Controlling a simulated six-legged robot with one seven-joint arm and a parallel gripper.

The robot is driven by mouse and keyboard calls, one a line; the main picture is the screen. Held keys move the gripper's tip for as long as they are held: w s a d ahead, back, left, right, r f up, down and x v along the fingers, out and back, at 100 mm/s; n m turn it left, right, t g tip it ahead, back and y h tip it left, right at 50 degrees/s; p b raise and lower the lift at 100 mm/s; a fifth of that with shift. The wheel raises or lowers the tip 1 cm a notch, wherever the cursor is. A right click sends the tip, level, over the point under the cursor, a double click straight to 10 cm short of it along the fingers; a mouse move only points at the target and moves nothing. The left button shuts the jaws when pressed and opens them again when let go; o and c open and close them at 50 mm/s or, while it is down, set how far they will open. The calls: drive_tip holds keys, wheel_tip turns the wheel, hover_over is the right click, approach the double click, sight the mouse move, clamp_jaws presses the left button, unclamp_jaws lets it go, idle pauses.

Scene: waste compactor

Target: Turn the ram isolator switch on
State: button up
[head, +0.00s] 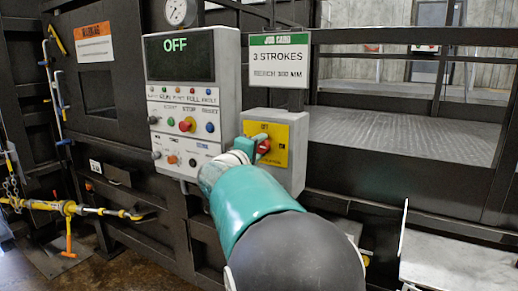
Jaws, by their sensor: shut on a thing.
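The ram isolator switch is a red handle (263,147) on a yellow plate (281,132), on the front of a grey box (299,173) right of the control panel. My gripper (256,146) is at the handle, shut on it. My teal arm comes up from the lower right and hides the lower left of the box and part of the plate. The handle's exact angle is hard to tell. The control panel's display (180,57) reads OFF in green.
The control panel (185,120) carries several buttons and knobs close left of my gripper. A job card sign (279,61) reading 3 STROKES hangs above the switch box. Dark rails (415,93) frame a metal platform at right.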

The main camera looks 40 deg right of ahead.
drive_tip(key=o, duration=1)
drive_tip(key=shift+a, duration=0.1)
drive_tip(key=v, duration=1.3)
drive_tip(key=shift+a, duration=0.35)
drive_tip(key=shift+s+f, duration=0.1)
drive_tip(key=shift+f, duration=0.05)
drive_tip(key=s+a+f+m+g+y, duration=0.2)
drive_tip(key=s+a+f+y, duration=0.45)
drive_tip(key=s+f, duration=0.45)
drive_tip(key=s+a+f+y, duration=0.4)
drive_tip(key=a+y, duration=0.1)
drive_tip(key=a, duration=0.3)
drive_tip(key=s+a+f+t+y, duration=0.1)
drive_tip(key=s+a+f+y, duration=0.3)
drive_tip(key=a, duration=0.5)
drive_tip(key=shift+s+f+y, duration=0.25)
drive_tip(key=shift+s+y, duration=0.3)
drive_tip(key=shift+y, duration=0.4)
